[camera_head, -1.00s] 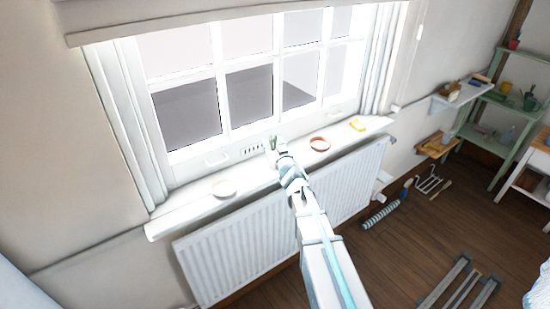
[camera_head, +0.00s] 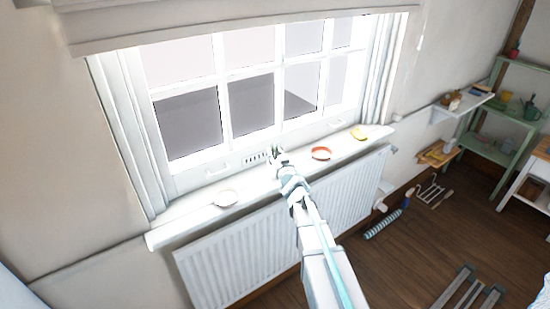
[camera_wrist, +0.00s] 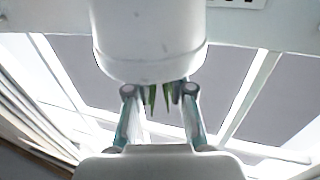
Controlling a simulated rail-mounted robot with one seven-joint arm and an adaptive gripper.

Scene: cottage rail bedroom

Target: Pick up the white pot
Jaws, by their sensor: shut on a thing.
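The white pot (camera_wrist: 150,40) fills the upper middle of the wrist view, upside down in that picture, with its rim toward my gripper. Green pointed leaves (camera_wrist: 152,98) stick out of it between my two fingers. My gripper (camera_wrist: 160,90) is shut on the pot at its rim. In the head view my gripper (camera_head: 279,158) is at the window sill, with the green plant tips (camera_head: 275,149) showing at its end. The pot is small and mostly hidden there, and I cannot tell whether it touches the sill.
The sill (camera_head: 180,222) also holds a white dish (camera_head: 225,198) to the left, a red-rimmed dish (camera_head: 321,153) close on the right and a yellow item (camera_head: 359,134) farther right. The window (camera_head: 250,100) stands behind and a radiator (camera_head: 235,260) below.

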